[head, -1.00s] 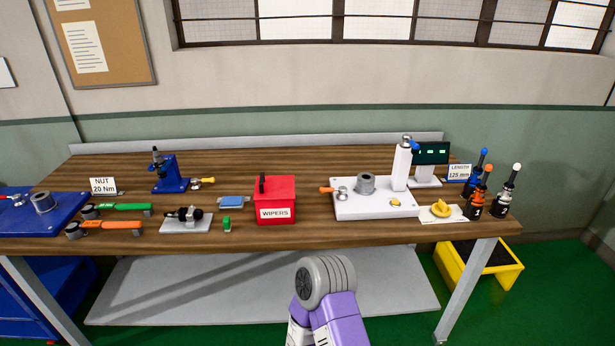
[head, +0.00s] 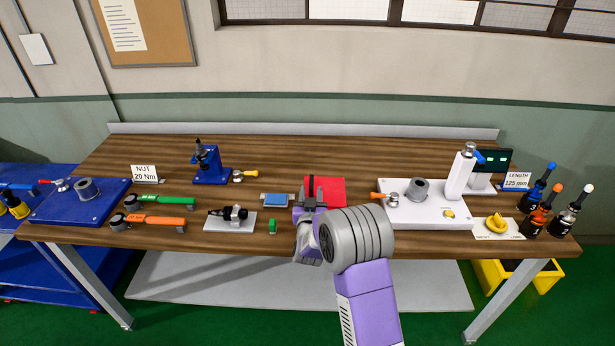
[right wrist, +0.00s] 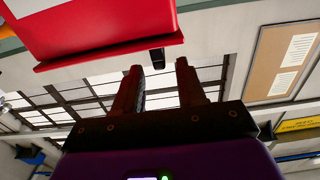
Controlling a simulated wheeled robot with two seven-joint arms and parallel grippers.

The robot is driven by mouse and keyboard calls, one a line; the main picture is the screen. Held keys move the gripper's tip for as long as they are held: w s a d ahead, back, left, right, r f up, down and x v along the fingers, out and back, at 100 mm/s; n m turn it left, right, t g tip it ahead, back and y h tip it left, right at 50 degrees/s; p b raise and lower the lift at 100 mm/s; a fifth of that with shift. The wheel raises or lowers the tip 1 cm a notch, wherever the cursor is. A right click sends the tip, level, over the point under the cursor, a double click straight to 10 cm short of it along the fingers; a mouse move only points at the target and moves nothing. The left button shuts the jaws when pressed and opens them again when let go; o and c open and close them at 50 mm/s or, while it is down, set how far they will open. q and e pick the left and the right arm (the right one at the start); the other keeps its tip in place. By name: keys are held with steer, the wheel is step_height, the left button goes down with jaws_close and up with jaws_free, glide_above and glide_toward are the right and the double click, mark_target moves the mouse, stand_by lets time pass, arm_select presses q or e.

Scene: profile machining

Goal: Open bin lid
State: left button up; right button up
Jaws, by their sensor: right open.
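The red bin (head: 332,187) stands on the bench, its front and WIPERS label hidden behind my right arm in the head view. Its lid looks shut. In the right wrist view, the bin (right wrist: 95,25) fills the upper left and its black handle (right wrist: 157,58) shows in the gap between my fingertips, with no finger seen touching it. My right gripper (right wrist: 158,70) is open and empty. In the head view, it (head: 311,203) is at the front left of the bin, close to the handle. My left gripper is not in view.
Left of the bin lie a blue block (head: 277,199), a small green part (head: 272,227) and a micrometer on a grey plate (head: 231,222). To the right is a white fixture base (head: 430,214) with an orange-handled lever. Bare wood lies behind the bin.

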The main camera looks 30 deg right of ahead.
mark_target(311, 181)
steer(key=shift+w+d, duration=0.35)
steer(key=shift+d, duration=0.05)
steer(key=x, duration=0.3)
steer(key=shift+w+f, duration=0.2)
steer(key=shift+w, duration=0.25)
steer(key=shift+w+d+r, duration=0.1)
steer(key=shift+w+d, duration=0.2)
steer(key=shift+w, duration=0.25)
jaws_close()
